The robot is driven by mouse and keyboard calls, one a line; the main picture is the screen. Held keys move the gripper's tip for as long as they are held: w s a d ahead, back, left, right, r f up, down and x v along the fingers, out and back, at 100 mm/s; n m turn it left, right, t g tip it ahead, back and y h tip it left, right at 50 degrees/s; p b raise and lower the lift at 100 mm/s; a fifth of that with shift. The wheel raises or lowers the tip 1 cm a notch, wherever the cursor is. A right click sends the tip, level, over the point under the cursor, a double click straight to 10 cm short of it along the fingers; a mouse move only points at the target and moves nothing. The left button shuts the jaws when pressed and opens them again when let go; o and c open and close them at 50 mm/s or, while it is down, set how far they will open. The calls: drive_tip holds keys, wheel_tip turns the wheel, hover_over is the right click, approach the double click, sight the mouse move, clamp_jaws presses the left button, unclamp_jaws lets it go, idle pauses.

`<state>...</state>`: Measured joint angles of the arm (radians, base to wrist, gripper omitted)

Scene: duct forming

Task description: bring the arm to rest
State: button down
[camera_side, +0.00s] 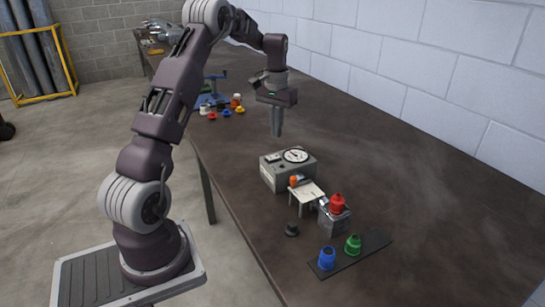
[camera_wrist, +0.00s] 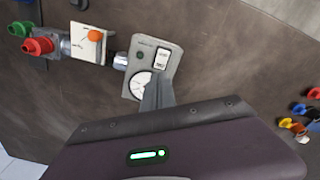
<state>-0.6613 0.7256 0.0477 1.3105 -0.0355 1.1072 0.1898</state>
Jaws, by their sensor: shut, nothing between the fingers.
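My gripper (camera_side: 276,133) hangs above the dark workbench (camera_side: 390,170), pointing down, with its fingers together and nothing held. In the side view it is above and a little behind the grey gauge box (camera_side: 270,178), apart from it. In the wrist view my gripper (camera_wrist: 158,92) overlaps the lower edge of the gauge box (camera_wrist: 163,62) and hides a little of its dial. My arm is raised and bent over the bench.
In front of the gauge box are a small white stand (camera_side: 307,192) with an orange piece, a grey block (camera_side: 334,220) with a red fitting (camera_side: 337,203), and a dark strip (camera_side: 377,246) with blue (camera_side: 327,258) and green (camera_side: 353,244) fittings. Several coloured fittings lie farther back. The right side is clear.

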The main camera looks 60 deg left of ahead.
drive_tip(key=s+d+r+m+t, duration=0.15)
drive_tip(key=s+d+r, duration=0.25)
drive_tip(key=d+r, duration=0.45)
drive_tip(key=s+d+r+m+t, duration=0.15)
drive_tip(key=s+d+r, duration=0.35)
drive_tip(key=d, duration=0.7)
drive_tip(key=s+d+m+t, duration=0.1)
drive_tip(key=s+d+m, duration=0.1)
drive_tip(key=s+d, duration=0.45)
drive_tip(key=s+d+m+t, duration=0.15)
drive_tip(key=s+d, duration=0.25)
drive_tip(key=s, duration=0.6)
drive_tip(key=w+a+r+n+g, duration=0.1)
drive_tip(key=w+a+n, duration=0.4)
drive_tip(key=w, duration=0.2)
drive_tip(key=w+a+n+g, duration=0.1)
drive_tip(key=w+a+n, duration=0.3)
drive_tip(key=w, duration=0.3)
drive_tip(key=w+a+f+n+g+y, duration=0.1)
drive_tip(key=w+a+f+n, duration=0.2)
drive_tip(key=a, duration=0.6)
drive_tip(key=w+a+f+n+g+y, duration=0.2)
drive_tip(key=w+a+f+n, duration=0.2)
drive_tip(key=a, duration=0.5)
drive_tip(key=shift+w+a+f+n, duration=0.2)
drive_tip(key=shift+w+a+n, duration=0.05)
drive_tip(key=shift+w+n, duration=0.95)
